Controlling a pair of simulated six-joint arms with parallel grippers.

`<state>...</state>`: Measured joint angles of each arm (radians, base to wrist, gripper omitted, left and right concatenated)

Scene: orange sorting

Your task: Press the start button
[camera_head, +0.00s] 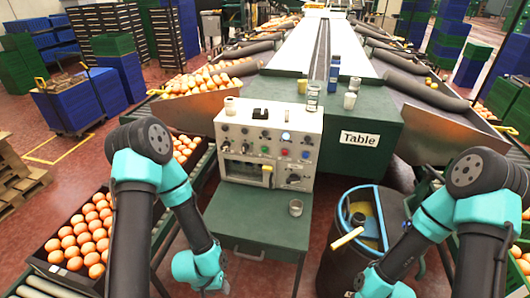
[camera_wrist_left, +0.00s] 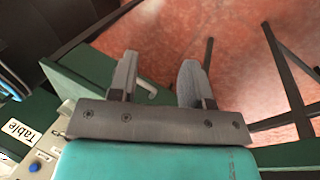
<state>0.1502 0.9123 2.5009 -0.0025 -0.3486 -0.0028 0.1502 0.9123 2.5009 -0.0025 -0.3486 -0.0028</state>
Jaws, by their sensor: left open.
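The control panel (camera_head: 268,135) is a pale box on a green stand, with several small coloured buttons and knobs on its front. A red button (camera_head: 284,152) and a blue button (camera_head: 305,154) show there; the labels are too small to read, so I cannot tell which is the start button. A blue button (camera_wrist_left: 35,167) also shows at the lower left of the left wrist view. My left gripper (camera_wrist_left: 157,80) is open and empty, pointing past the panel over the floor. In the head view, my left wrist is low, left of the stand.
Small jars and cups stand on top of the panel and the green table (camera_head: 385,135). A blue-rimmed bin (camera_head: 345,240) is at right. Oranges fill a crate (camera_head: 45,262) at left.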

